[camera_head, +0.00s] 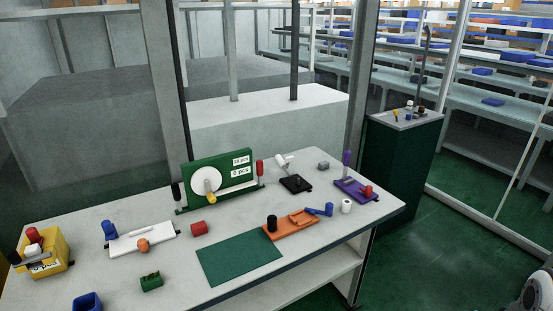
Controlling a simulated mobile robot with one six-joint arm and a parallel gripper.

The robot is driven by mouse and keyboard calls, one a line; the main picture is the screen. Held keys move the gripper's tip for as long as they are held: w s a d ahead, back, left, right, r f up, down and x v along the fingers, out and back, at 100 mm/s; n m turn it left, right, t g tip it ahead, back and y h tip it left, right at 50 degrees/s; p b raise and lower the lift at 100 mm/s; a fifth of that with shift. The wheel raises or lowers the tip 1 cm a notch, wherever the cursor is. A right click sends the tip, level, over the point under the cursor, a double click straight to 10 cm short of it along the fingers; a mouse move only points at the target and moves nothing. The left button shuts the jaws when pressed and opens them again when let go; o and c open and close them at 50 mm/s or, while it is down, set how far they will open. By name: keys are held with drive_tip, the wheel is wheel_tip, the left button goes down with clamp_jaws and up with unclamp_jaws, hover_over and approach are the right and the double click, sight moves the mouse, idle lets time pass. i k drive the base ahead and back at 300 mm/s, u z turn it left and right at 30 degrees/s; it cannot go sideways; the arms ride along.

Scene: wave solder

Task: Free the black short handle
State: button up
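Several black pieces could be the black short handle, and I cannot tell which one it is. A short black cylinder (271,223) stands upright on the left end of an orange fixture (292,230) near the middle of the table. A black grip (176,191) sits at the left end of the green panel (228,164), which carries a white disc (206,180) with a yellow knob (211,197). A black knob (14,257) shows at the left of the yellow box (54,262). My gripper is not in view.
A green mat (240,260) lies bare at the table's front. Around it are a red cylinder (199,228), a green block (151,282), a blue container (87,302), a white fixture (158,237), a purple fixture (355,190) and a white cylinder (346,206). Posts rise behind the table.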

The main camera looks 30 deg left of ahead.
sight(177, 196)
drive_tip(key=u, duration=0.6)
drive_tip(key=i, duration=1.3)
drive_tip(key=u, duration=0.95)
